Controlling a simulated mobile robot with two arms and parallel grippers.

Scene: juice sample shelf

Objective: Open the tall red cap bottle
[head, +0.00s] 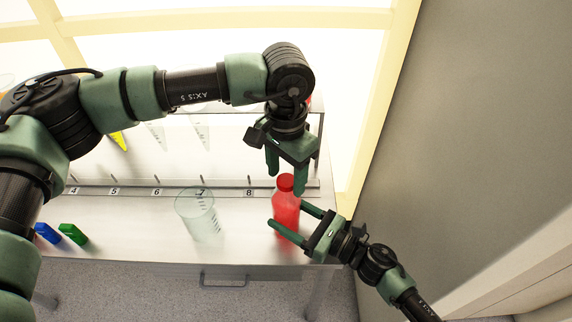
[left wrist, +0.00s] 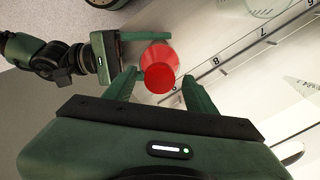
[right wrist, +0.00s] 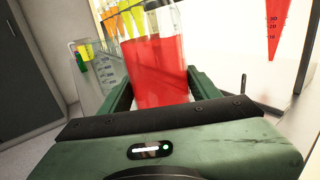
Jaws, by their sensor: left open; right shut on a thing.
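The tall bottle (head: 287,214) with red contents stands upright near the right end of the table. Its red cap (head: 286,182) is on top. My right gripper (head: 290,216) comes in from the right and is shut on the bottle's body, which fills the space between its fingers in the right wrist view (right wrist: 156,75). My left gripper (head: 286,179) points down from above and is open, with its fingers on either side of the cap. In the left wrist view the cap (left wrist: 158,78) shows between the open fingers; I cannot tell whether either touches it.
A clear beaker (head: 199,215) stands just left of the bottle. A numbered rack (head: 130,184) with hanging tubes runs along the back. Blue (head: 47,233) and green (head: 73,234) blocks lie at the left. A grey wall (head: 465,125) rises at the right.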

